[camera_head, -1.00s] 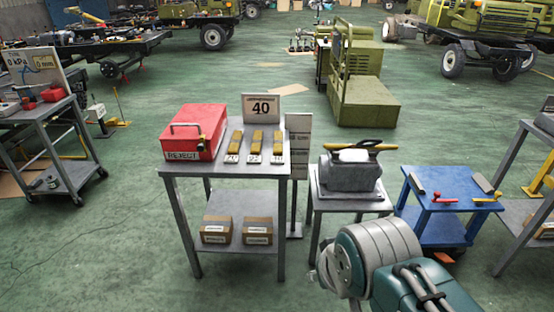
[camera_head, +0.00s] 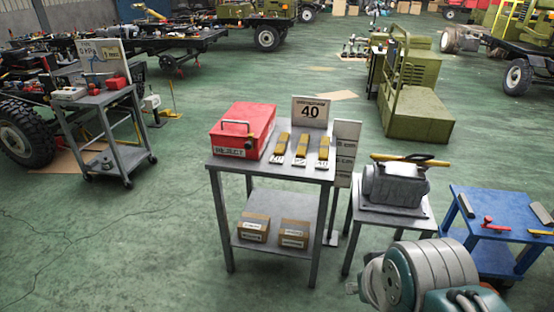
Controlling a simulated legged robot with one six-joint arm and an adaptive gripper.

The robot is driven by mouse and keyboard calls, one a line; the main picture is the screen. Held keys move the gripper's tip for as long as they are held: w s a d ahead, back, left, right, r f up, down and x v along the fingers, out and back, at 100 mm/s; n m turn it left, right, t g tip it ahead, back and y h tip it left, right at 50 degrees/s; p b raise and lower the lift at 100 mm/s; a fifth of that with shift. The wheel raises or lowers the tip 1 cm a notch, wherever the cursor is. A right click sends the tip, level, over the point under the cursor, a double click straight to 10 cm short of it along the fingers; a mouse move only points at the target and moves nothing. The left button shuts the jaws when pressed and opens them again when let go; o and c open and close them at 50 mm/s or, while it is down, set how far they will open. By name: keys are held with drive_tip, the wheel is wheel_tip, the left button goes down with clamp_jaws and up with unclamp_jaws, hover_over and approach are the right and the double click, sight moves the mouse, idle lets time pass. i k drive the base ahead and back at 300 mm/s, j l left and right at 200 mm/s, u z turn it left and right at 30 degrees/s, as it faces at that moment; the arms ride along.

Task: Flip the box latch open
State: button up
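A red box (camera_head: 242,130) with a "REJECT" label on its front stands at the left of a grey metal table (camera_head: 270,171). The lid looks shut. My arm shows at the bottom right, below and to the right of the table and well apart from the box. My gripper's fingers are not in view.
Several brass-coloured bars (camera_head: 302,145) lie beside the box, before a "40" sign (camera_head: 310,111). Cartons (camera_head: 254,226) fill the lower shelf. A grey machine (camera_head: 394,183) on a stand and a blue cart (camera_head: 495,205) stand right. The floor left of the table is clear.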

sight(248, 144)
drive_tip(key=i+j, duration=0.75)
drive_tip(key=i, duration=0.3)
drive_tip(key=i+j, duration=0.8)
drive_tip(key=i, duration=0.25)
